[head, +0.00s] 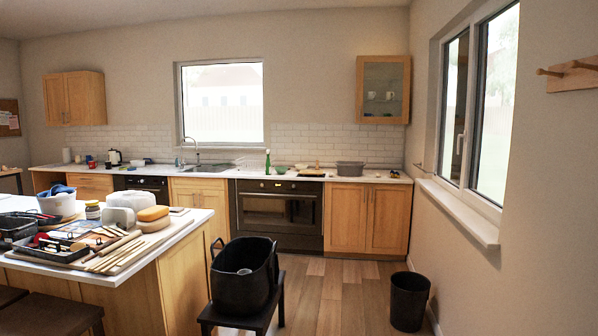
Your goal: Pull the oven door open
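The oven (280,214) is built into the counter along the back wall, with a black front and a dark glass window. Its door (278,211) looks shut, with a handle bar running across its upper part. The lower left of the oven front is hidden behind a black bucket. Neither of my grippers shows in the head view.
The black bucket (243,278) stands on a dark stool (262,315) in front of the oven's left side. A black bin (408,300) stands at the right wall. An island (178,250) with pottery tools is at left. Wooden floor (340,285) is clear between stool and bin.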

